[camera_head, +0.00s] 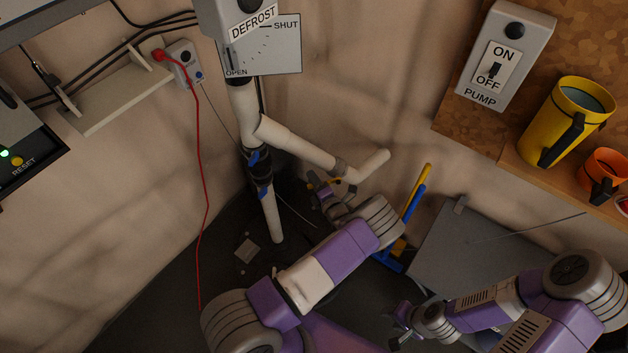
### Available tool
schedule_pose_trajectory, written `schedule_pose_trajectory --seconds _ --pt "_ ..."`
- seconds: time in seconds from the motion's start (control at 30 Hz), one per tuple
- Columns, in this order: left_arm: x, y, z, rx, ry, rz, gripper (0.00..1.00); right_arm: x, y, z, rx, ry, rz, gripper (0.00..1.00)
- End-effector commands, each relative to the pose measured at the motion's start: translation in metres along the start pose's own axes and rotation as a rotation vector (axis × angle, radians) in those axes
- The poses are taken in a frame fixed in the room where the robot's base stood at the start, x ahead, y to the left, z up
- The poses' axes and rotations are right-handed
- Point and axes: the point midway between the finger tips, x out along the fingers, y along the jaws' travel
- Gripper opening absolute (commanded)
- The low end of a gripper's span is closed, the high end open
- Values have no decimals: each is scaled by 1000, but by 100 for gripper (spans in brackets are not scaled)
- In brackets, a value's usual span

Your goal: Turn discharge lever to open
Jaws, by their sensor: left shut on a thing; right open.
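A white pipe (295,145) branches off a vertical pipe and ends in an angled open spout (370,166). A small yellow lever (331,182) shows at the joint just before the spout; I take it as the discharge lever, though it is tiny and partly hidden. My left gripper (317,181) is at this lever, just below the branch pipe, and is shut on it. The wrist hides part of the grip. My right gripper (402,325) is open and empty, low in the view and well away from the pipe.
A pump switch box (505,55), yellow mug (565,120) and orange cup (603,175) are at right. A red cable (200,170) hangs at left. A grey panel (465,250) stands behind my arms.

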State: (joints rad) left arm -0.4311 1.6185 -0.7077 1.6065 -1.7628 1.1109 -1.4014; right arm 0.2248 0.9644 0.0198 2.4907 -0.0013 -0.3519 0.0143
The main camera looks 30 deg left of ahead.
Motion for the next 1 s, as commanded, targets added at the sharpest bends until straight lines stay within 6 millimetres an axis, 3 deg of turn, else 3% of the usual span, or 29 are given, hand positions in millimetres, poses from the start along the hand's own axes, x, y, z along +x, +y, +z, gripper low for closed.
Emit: schedule_pose_trajectory --seconds 0.03,0.07,0.17,0.53,0.8,1.0 --pt "0 0 0 0 -1 1 0 0 0 0 0 0 0 47" --pt "0 0 0 0 -1 1 31 0 0 0 0 0 0 47" --pt "0 0 0 -1 -1 1 46 0 0 0 0 0 0 47" --pt "-7 0 1 -1 -2 -1 47 -2 -1 0 0 0 0 47" --pt "-50 2 1 1 -4 -2 47 -13 -5 1 0 0 0 47" --pt "-72 1 0 -1 -1 0 47 -16 -6 1 0 0 0 47"
